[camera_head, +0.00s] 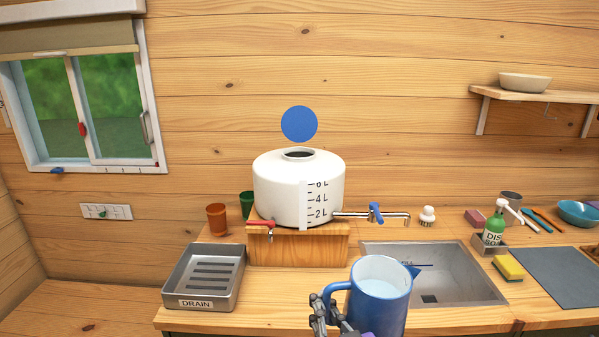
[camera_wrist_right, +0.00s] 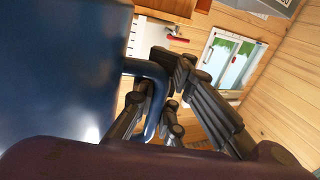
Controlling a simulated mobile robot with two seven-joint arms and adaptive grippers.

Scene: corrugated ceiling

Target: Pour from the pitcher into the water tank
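The blue pitcher (camera_head: 379,300) is upright at the front of the counter in the head view, with pale liquid inside near the top. Its spout points right and its handle points left. My right gripper (camera_head: 328,313) is at the handle. In the right wrist view, the fingers (camera_wrist_right: 165,100) are closed around the blue handle (camera_wrist_right: 150,92), and the pitcher body (camera_wrist_right: 60,70) fills the left side. The white water tank (camera_head: 280,190) stands on a wooden block behind and left of the pitcher, its round top opening (camera_head: 298,154) uncovered. My left gripper is not in view.
A drain tray (camera_head: 208,305) sits left of the tank's wooden block (camera_head: 330,250). Two cups, brown (camera_head: 217,219) and green (camera_head: 247,204), stand beside the tank. A tap (camera_head: 375,213) extends over the sink (camera_head: 465,285) at right. A blue disc (camera_head: 299,124) shows above the tank opening.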

